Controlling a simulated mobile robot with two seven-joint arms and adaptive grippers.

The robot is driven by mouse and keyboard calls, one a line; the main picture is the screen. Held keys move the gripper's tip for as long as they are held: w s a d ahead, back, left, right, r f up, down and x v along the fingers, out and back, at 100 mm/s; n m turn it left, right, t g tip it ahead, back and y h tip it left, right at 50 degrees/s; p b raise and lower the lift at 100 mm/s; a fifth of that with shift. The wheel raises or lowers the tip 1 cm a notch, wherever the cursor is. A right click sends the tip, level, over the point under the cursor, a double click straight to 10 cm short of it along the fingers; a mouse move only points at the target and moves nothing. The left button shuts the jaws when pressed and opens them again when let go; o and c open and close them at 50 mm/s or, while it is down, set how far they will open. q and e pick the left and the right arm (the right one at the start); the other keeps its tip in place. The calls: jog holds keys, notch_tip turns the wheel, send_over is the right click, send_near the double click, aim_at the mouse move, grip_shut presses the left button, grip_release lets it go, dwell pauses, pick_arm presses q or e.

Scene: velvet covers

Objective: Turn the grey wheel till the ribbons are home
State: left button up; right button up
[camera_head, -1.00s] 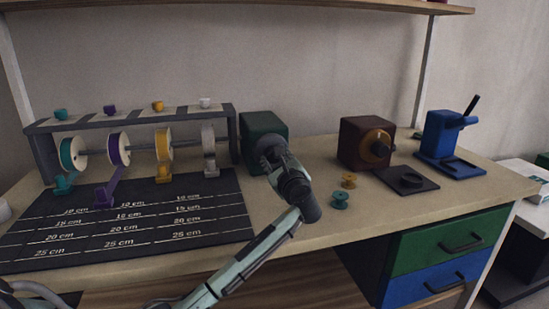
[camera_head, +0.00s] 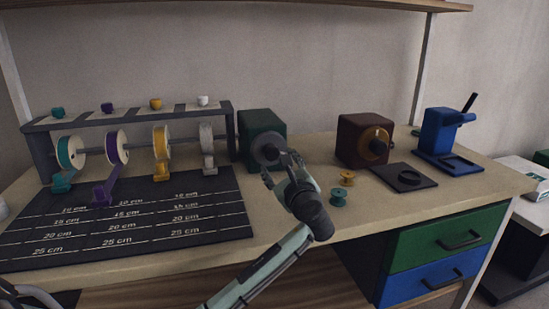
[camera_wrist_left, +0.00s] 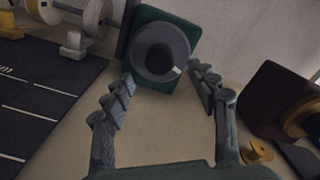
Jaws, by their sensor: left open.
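The grey wheel (camera_head: 267,150) is on the front of a dark green box (camera_head: 260,125). It also shows in the left wrist view (camera_wrist_left: 161,50), with a small light mark on its right lower side. My left gripper (camera_head: 278,166) is open and empty, just in front of and below the wheel; in the left wrist view its fingers (camera_wrist_left: 165,85) are spread and apart from the wheel. Teal (camera_head: 69,152), purple (camera_head: 117,147), yellow (camera_head: 162,143) and white (camera_head: 207,140) ribbon spools hang on the rack (camera_head: 40,150), with ribbon ends down at the mat. My right gripper is not in view.
A black mat with cm lines (camera_head: 130,255) lies at the left. A brown box with an orange-ringed knob (camera_head: 362,130), a black plate (camera_head: 420,183) and a blue press (camera_head: 440,135) stand right. Small teal (camera_head: 338,197) and yellow (camera_head: 347,179) bobbins lie right of my gripper.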

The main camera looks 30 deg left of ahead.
pick_arm(q)
jog(key=v, duration=0.6)
dwell(0.7)
